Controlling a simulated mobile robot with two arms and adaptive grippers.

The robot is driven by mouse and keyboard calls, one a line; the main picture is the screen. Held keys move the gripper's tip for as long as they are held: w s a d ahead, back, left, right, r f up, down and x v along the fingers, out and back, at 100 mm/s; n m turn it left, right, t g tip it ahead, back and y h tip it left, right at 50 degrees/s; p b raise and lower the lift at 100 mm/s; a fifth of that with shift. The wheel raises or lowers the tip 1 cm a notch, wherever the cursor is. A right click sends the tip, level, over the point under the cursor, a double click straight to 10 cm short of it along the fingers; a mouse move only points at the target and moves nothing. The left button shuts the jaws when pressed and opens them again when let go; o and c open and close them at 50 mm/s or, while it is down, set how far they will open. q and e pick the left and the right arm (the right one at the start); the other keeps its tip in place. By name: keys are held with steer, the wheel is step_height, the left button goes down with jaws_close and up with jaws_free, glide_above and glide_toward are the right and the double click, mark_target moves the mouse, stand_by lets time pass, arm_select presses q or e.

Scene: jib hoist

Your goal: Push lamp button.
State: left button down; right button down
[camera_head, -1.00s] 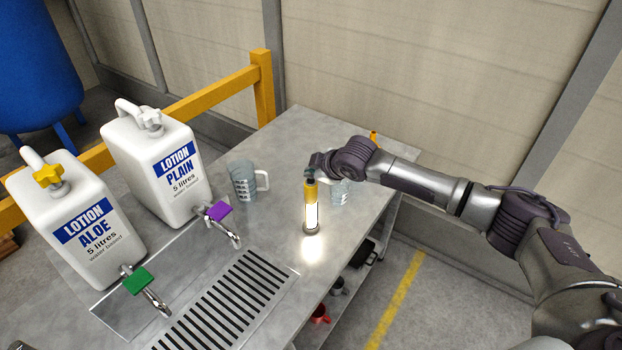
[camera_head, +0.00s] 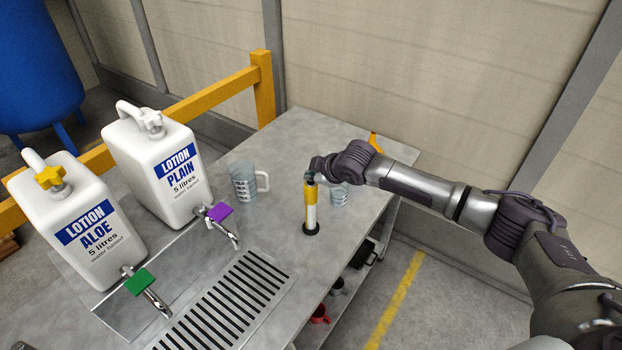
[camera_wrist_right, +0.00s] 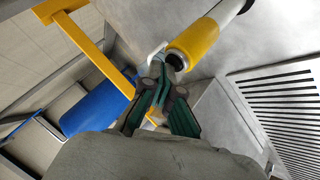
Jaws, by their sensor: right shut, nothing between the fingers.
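The lamp (camera_head: 310,212) stands upright on the grey table, with a yellow upper part, a white tube and a black base. Its tube is unlit. My right gripper (camera_head: 310,178) is shut and empty at the lamp's top end. In the right wrist view the lamp's yellow end (camera_wrist_right: 193,45) has a dark top beside the closed fingertips (camera_wrist_right: 160,62). I cannot tell whether the fingertips touch the button. My left gripper is not in view.
Two white lotion jugs, plain (camera_head: 165,165) and aloe (camera_head: 80,215), stand at left with taps. A drain grate (camera_head: 228,305) lies in front.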

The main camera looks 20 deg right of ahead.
mark_target(312, 183)
steer(key=shift+r, duration=0.25)
step_height(312, 183, up, 6)
steer(key=p, duration=0.6)
steer(key=shift+r, duration=0.1)
stand_by(0.3)
